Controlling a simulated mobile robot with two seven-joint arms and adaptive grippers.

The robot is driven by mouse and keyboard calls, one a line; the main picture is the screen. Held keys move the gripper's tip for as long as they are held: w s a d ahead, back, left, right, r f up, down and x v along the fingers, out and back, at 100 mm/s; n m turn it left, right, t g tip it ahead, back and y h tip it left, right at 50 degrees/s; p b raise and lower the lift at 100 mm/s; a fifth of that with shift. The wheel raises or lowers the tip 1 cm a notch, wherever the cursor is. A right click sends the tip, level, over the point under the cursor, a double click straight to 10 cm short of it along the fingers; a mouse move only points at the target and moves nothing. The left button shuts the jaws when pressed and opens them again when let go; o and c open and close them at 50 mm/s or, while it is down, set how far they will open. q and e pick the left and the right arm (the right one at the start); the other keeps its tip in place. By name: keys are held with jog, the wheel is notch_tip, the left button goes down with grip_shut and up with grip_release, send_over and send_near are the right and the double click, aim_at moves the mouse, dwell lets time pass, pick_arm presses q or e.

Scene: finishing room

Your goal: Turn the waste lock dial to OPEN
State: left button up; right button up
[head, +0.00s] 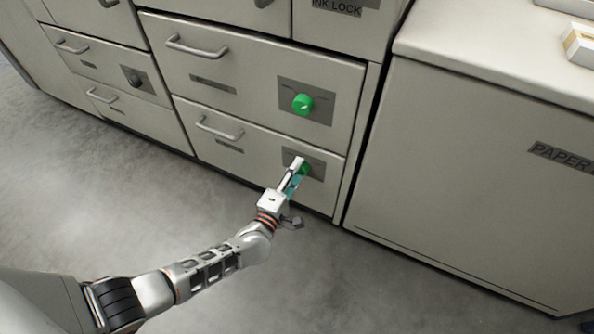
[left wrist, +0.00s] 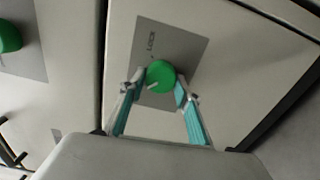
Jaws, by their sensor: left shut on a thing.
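A green lock dial (head: 306,169) sits on a grey plate on the lower drawer of the middle cabinet. In the head view my left gripper partly covers it. In the left wrist view the same green dial (left wrist: 161,73) is between the two fingers of my left gripper (left wrist: 160,81), which is shut on it. A short white pointer mark shows on the dial, and the word LOCK (left wrist: 151,43) is printed on the plate. An OPEN mark cannot be made out. In the head view my left gripper (head: 299,168) reaches in from the lower left. My right gripper is not in view.
Another green dial (head: 302,103) is on the drawer above, and a dark dial (head: 131,77) is on a drawer at the left. Drawer handles (head: 219,128) stick out nearby. A cabinet labelled PAPER (head: 560,152) stands at the right. The grey floor (head: 90,200) is clear.

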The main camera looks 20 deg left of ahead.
pick_arm(q)
jog(key=shift+f+n, duration=0.1)
jog(key=shift+n, duration=0.5)
jog(key=o, duration=1.1)
jog(key=shift+s, duration=0.1)
jog(key=s, duration=1.2)
jog(key=shift+a, duration=0.2)
